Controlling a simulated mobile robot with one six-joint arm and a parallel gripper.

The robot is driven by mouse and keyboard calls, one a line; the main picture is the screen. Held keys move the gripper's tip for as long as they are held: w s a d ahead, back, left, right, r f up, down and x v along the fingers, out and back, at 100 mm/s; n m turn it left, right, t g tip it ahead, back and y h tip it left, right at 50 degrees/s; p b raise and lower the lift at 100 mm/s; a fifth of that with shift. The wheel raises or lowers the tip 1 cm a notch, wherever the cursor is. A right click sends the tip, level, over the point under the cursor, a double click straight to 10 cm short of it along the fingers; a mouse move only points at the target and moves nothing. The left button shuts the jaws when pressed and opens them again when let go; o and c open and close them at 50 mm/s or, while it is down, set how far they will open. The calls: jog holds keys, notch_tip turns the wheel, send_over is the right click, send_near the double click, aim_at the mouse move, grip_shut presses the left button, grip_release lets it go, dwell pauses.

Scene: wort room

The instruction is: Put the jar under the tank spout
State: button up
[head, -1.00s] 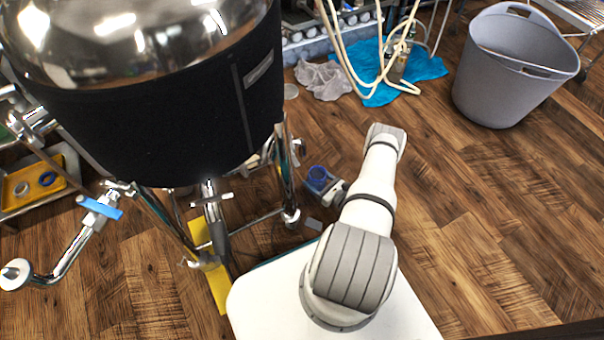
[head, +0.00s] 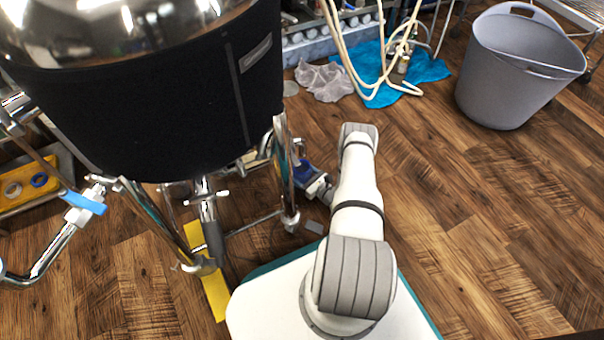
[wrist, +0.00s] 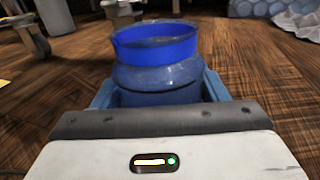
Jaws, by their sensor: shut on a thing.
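The jar (wrist: 158,62) has a bright blue rim band and a darker blue see-through body. It is upright in the wrist view. My gripper (wrist: 160,92) is shut on it, one finger on each side. In the head view, my gripper (head: 318,190) is low beside the tank's right leg, and the jar (head: 300,174) is partly hidden behind that leg. The tank (head: 150,100) is black-jacketed with a shiny metal top. A pipe with a valve (head: 207,205) hangs under its middle, and another pipe with a blue-handled valve (head: 84,203) stands at the left.
The tank's metal legs (head: 287,185) stand close to the jar. A yellow strip (head: 212,285) lies on the floor below the tank. A grey tub (head: 515,75) stands at the upper right. Hoses lie on a blue cloth (head: 425,68). Wooden floor to the right is clear.

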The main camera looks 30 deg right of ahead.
jog(key=shift+f, duration=0.1)
jog(key=o, duration=1.2)
jog(key=shift+s+d, duration=0.1)
jog(key=shift+s, duration=0.15)
jog(key=p+v, duration=0.2)
jog(key=v, duration=0.3)
jog(key=p+v, duration=0.2)
jog(key=v, duration=0.3)
jog(key=shift+s+d+r, duration=0.1)
jog(key=shift+s+r, duration=0.1)
jog(key=shift+r, duration=0.05)
jog(key=shift+s+d+f, duration=0.1)
jog(key=shift+s+d, duration=0.05)
jog(key=shift+s, duration=0.4)
